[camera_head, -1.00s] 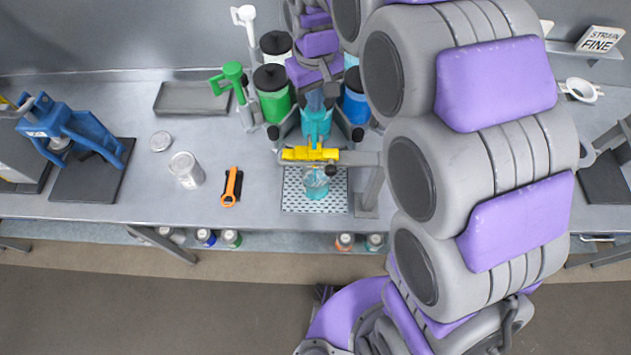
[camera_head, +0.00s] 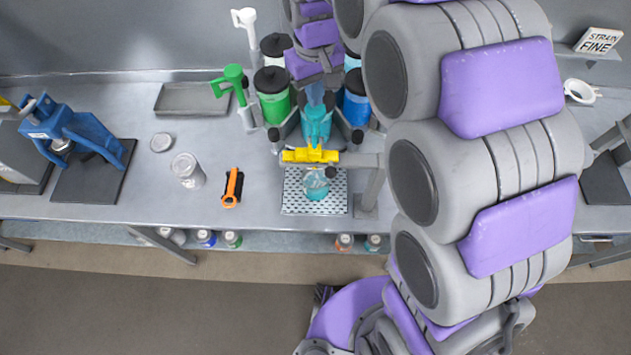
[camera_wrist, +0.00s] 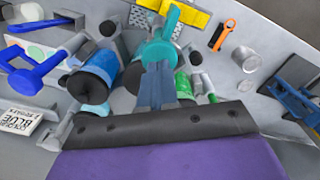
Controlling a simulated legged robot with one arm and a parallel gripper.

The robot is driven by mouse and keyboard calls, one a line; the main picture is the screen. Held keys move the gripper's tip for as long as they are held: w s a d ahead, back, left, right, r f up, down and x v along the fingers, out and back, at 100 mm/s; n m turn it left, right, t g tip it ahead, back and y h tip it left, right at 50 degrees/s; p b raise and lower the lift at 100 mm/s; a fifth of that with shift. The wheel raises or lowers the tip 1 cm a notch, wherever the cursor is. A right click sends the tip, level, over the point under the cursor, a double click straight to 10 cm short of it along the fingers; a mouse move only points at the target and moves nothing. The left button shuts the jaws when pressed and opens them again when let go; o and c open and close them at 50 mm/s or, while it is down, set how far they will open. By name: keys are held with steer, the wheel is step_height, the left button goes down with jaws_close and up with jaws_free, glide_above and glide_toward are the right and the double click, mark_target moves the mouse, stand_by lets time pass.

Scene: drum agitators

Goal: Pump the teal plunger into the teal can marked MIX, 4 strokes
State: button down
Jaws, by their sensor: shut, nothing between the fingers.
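The teal plunger head (camera_head: 316,121) stands behind the yellow bar, among the cans. In the wrist view the teal plunger (camera_wrist: 160,47) is a rounded head with an arm reaching up and right. My gripper (camera_head: 315,99) is shut and empty, its fingers pointing down at the teal head. In the wrist view the gripper's fingertips (camera_wrist: 157,70) meet or overlap the head's near side; I cannot tell whether they press on it. The teal can and its MIX mark are hidden or not readable.
A green can (camera_head: 273,105) and a blue can (camera_head: 356,103) flank the plunger closely. A yellow bar (camera_head: 310,155) crosses in front, above a teal vessel (camera_head: 316,186) on a perforated tray (camera_head: 293,205). An orange tool (camera_head: 232,187) and a clear jar (camera_head: 187,171) lie left.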

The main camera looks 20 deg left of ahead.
steer(key=shift+f, duration=0.15)
stand_by(0.5)
steer(key=shift+f+b, duration=0.5)
steer(key=shift+f, duration=0.9)
steer(key=shift+r, duration=0.15)
steer(key=shift+r+p, duration=0.5)
steer(key=shift+r, duration=0.9)
steer(key=shift+f, duration=0.15)
steer(key=shift+f+b, duration=0.5)
steer(key=shift+f, duration=0.85)
steer(key=shift+r, duration=0.2)
steer(key=shift+r+p, duration=0.45)
steer(key=shift+r, duration=0.85)
